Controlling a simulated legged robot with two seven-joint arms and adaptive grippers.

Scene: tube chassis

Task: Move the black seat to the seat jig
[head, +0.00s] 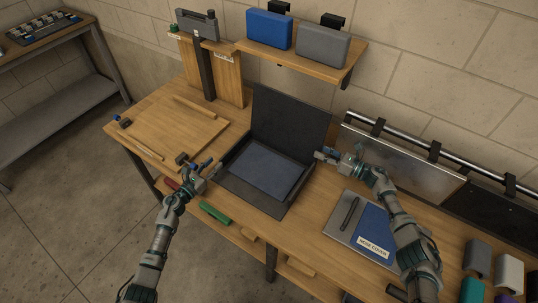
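A black seat-like piece (290,120) stands at the middle of the bench, with an upright back panel and a flat base holding a dark blue panel (262,172). My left gripper (203,167) is by the left edge of its base. My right gripper (326,156) is by its right edge, near the foot of the back panel. The fingers are too small to tell open from shut, or touching from apart. A wooden board with raised strips (185,128) lies to the left; I cannot tell whether it is the seat jig.
A grey plate with a blue labelled book (372,232) lies right of the seat. A blue case (269,29) and a grey case (322,46) sit on the shelf above. A metal rail (420,155) runs along the wall. A green block (214,213) is on the lower shelf.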

